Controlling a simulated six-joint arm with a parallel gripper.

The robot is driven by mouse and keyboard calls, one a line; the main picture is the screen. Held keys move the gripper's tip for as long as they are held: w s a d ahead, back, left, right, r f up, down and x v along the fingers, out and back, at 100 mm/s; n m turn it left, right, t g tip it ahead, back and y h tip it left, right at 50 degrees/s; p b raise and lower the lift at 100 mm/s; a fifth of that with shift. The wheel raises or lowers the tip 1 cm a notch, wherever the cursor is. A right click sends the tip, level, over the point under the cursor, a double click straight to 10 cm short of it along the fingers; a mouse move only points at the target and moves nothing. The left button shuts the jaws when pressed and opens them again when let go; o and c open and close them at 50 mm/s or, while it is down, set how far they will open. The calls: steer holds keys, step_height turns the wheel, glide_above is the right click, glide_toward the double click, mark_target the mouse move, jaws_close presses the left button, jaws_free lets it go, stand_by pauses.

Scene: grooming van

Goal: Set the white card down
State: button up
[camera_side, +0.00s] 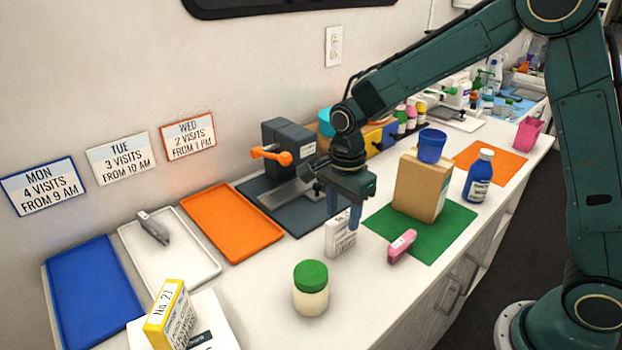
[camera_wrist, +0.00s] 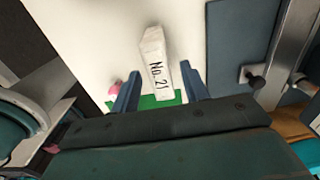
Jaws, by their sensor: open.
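The white card (camera_side: 340,240) is a small white carton with printing. It stands upright on the white counter, beside the left edge of the green mat. In the wrist view the white card (camera_wrist: 153,60) shows "No. 21" on its face. My gripper (camera_side: 343,212) points down at it, with blue fingers near its top. In the wrist view my gripper (camera_wrist: 160,78) is open, with one finger to each side of the card. Whether either finger touches it cannot be told.
A green-lidded jar (camera_side: 311,290) stands in front. A pink block (camera_side: 401,246) and a cardboard box (camera_side: 422,187) with a blue cup (camera_side: 432,146) are on the green mat (camera_side: 450,237). Blue (camera_side: 92,295), white (camera_side: 190,262) and orange (camera_side: 232,225) trays lie left. A yellow box (camera_side: 170,315) is front left.

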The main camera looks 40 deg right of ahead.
steer(key=shift+r, duration=3.6)
steer(key=shift+r, duration=0.1)
steer(key=shift+s+d+r, duration=0.1)
steer(key=shift+s+r, duration=0.05)
steer(key=shift+s, duration=0.05)
steer(key=s+d+r+n+t, duration=0.2)
steer(key=s+d+r+n, duration=0.1)
steer(key=s+n, duration=0.6)
steer(key=s+d+r+n+t, duration=0.2)
steer(key=s+r+n, duration=0.3)
steer(key=s+n, duration=0.4)
steer(key=s+t, duration=0.1)
steer(key=s, duration=0.3)
steer(key=shift+s+d+t, duration=0.3)
steer(key=shift+s+d, duration=0.1)
